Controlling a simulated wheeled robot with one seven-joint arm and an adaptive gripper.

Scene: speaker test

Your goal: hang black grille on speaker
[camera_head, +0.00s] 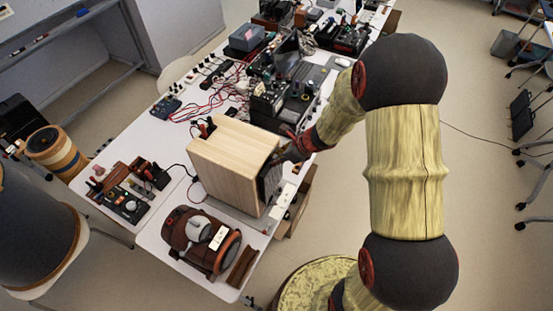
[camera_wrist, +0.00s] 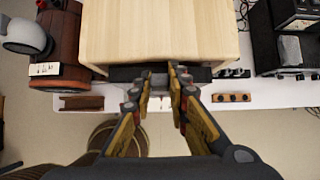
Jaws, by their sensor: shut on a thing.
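The speaker (camera_head: 235,160) is a pale wooden box standing on the white table; its top fills the upper middle of the wrist view (camera_wrist: 160,30). The black grille (camera_head: 268,186) is a dark panel upright along the speaker's right-hand face in the head view. In the wrist view the grille (camera_wrist: 125,74) is a dark strip along the speaker's near edge. My gripper (camera_wrist: 173,75) is shut on the grille's upper edge; in the head view my gripper (camera_head: 284,153) is at the speaker's far right corner. Whether the grille touches the face or is hooked cannot be told.
A brown rounded device (camera_head: 200,240) stands at the table's near end, beside a brown bar (camera_head: 242,266). A control box with knobs (camera_head: 127,205) lies left of the speaker. Red cables (camera_head: 215,97) and black instruments (camera_head: 270,100) crowd the table behind. Open floor lies to the right.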

